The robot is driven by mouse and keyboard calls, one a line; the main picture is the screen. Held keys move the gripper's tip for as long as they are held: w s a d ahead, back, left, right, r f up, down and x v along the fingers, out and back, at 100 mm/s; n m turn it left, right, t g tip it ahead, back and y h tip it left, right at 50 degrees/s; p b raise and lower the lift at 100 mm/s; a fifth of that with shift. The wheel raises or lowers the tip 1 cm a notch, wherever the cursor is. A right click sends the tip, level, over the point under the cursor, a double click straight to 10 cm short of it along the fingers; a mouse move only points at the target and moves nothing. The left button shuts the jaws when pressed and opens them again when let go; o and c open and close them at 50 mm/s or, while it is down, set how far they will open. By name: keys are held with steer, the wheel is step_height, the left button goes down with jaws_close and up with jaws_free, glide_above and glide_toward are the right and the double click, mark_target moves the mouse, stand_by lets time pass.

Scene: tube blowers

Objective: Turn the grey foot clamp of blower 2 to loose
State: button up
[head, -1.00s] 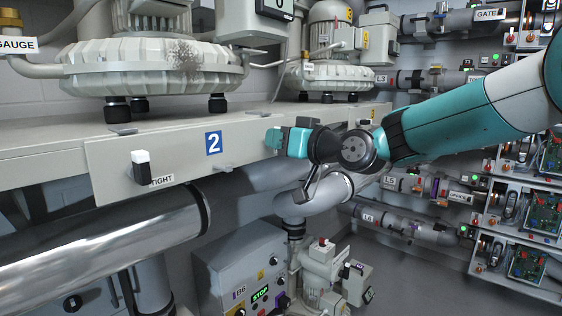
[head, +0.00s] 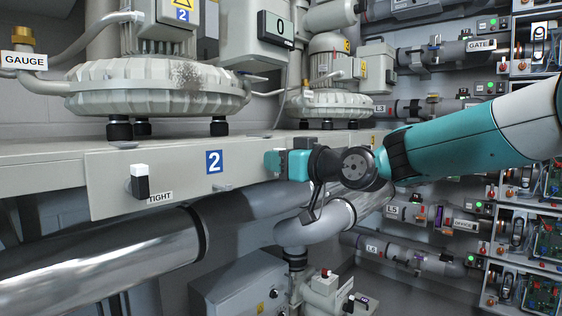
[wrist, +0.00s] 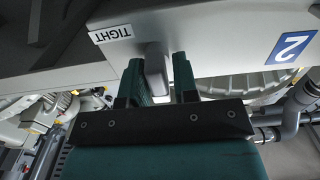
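The panel of blower 2 bears a blue "2" sign (head: 214,162), and the blower's ribbed housing (head: 160,90) stands on black feet above it. My gripper (head: 288,163) is at the right end of this panel. In the wrist view, the grey clamp handle (wrist: 156,68) stands between the two teal fingers (wrist: 163,78) with the fingers open around it. Contact cannot be told. A TIGHT label (wrist: 111,33) is beside this handle. The handle's base is mostly hidden in the head view.
A second clamp with a black-and-white handle (head: 140,182) is at the panel's left end, beside its own TIGHT label (head: 160,197). Large metal pipes (head: 100,255) run below the panel. Racks with pipes and circuit boards (head: 540,230) stand at the right.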

steer(key=shift+o, duration=0.9)
steer(key=shift+s+d, duration=0.1)
steer(key=shift+d, duration=0.1)
steer(key=b+v, duration=0.3)
steer(key=v, duration=1.4)
steer(key=shift+s, duration=0.15)
